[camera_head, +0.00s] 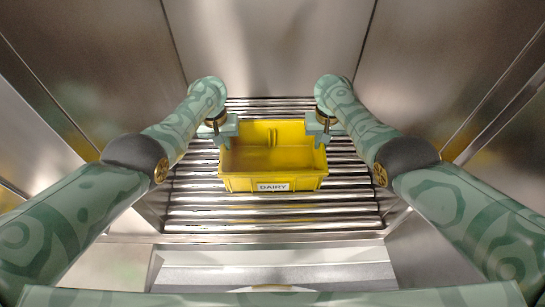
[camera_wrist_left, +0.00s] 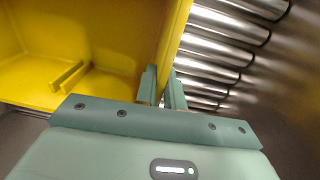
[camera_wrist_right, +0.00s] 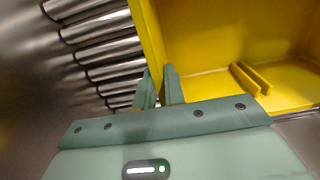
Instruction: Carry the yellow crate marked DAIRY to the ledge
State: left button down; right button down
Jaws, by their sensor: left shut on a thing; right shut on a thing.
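The yellow crate (camera_head: 250,184) with a white DAIRY label sits over the metal rollers, open side up, and looks empty. I cannot tell whether it touches the rollers. My left gripper (camera_head: 223,138) is shut on the crate's left side wall; in the left wrist view its fingers (camera_wrist_left: 162,88) pinch the wall of the crate (camera_wrist_left: 110,35). My right gripper (camera_head: 322,136) is shut on the right side wall; in the right wrist view its fingers (camera_wrist_right: 158,88) pinch the wall of the crate (camera_wrist_right: 200,45). The fingertips are partly hidden by the wall.
The roller conveyor (camera_head: 275,214) runs under and around the crate, with bare rollers in front and beside it. Metal walls (camera_head: 270,45) close the back and both sides. A flat metal ledge (camera_head: 275,277) lies at the near end, below the rollers in the picture.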

pick_arm(q)
jog(key=shift+r, duration=0.15)
pick_arm(e)
jog(key=shift+r, duration=0.15)
